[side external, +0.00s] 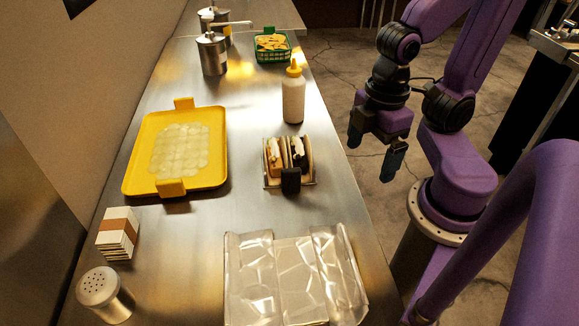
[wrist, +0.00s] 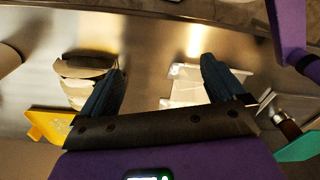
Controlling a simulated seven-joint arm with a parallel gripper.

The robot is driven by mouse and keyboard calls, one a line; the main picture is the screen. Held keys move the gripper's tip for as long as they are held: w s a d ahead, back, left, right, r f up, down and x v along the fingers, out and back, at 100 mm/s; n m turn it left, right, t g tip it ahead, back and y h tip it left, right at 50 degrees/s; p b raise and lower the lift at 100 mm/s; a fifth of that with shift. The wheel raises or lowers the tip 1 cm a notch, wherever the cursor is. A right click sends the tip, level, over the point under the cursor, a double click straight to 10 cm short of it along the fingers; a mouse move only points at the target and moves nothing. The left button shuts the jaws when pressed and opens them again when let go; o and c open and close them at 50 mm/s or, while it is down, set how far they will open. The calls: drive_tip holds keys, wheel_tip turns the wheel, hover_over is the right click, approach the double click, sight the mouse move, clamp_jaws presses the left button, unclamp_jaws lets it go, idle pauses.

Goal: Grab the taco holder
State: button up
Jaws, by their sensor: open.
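The taco holder (side external: 311,178) stands on the steel table near its right edge in the side external view. It is a pale metal rack with upright dividers, filled tacos and a dark block at its front. My gripper (side external: 374,151) is open and empty, to the right of the holder and apart from it, past the table's edge in the picture. In the wrist view the gripper's (wrist: 162,66) two dark fingers are spread wide with nothing between them. A beige layered thing is partly hidden behind the left finger there; I cannot tell surely whether it is the holder.
A white bottle (side external: 293,98) with a yellow cap stands behind the holder. A yellow tray (side external: 218,125) lies to its left, and a clear ridged tray (side external: 250,280) in front. A green basket (side external: 287,52) and metal canisters (side external: 212,55) are at the back. Bare table surrounds the holder.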

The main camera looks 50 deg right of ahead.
drive_tip(key=c, duration=0.4)
